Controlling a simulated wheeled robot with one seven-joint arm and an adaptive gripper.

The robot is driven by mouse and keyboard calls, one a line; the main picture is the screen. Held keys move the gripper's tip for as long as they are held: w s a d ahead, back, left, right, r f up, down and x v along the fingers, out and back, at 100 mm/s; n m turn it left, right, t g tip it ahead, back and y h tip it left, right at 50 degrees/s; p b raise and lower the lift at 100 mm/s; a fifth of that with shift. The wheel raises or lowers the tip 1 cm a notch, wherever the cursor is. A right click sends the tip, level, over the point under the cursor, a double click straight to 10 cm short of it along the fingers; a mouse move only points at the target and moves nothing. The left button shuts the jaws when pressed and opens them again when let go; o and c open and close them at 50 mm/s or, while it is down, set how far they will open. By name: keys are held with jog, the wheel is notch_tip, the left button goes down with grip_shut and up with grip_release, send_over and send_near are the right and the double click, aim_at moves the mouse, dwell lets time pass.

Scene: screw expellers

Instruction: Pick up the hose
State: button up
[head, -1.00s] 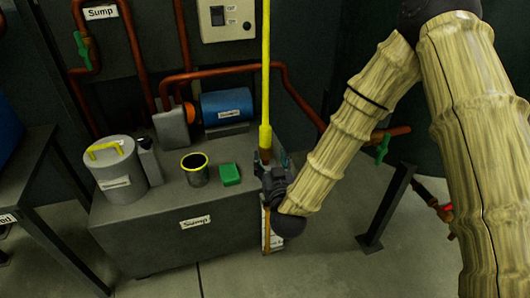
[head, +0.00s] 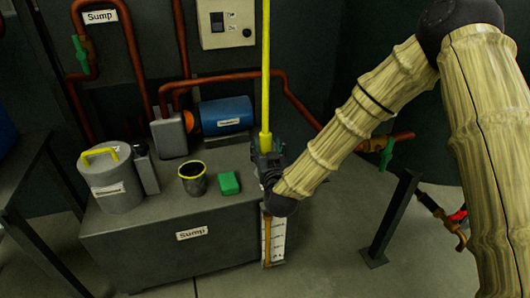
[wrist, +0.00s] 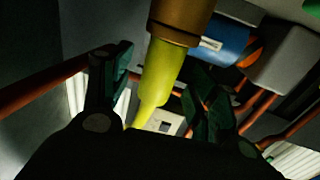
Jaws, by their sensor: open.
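The yellow hose (head: 266,80) runs straight up and down in the head view, in front of the sump's right end. It widens at its lower end, close to my gripper (head: 267,162). In the wrist view the hose's yellow end (wrist: 160,75) and its brass collar (wrist: 182,18) show between the two dark fingers of my gripper (wrist: 157,78). The fingers are spread, with a gap visible on both sides of the hose. I cannot tell whether either finger touches it. My gripper and wrist hide part of the brown lower section in the head view.
The grey sump (head: 150,245) carries a lidded can (head: 112,190), a dark cup (head: 193,180), a green block (head: 229,183) and a blue motor (head: 225,114). A white scale (head: 277,242) stands at its right end.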

jog(key=shift+w+a+b, duration=0.2)
jog(key=shift+w+b, duration=0.15)
jog(key=shift+w, duration=0.95)
jog(key=c, duration=1.3)
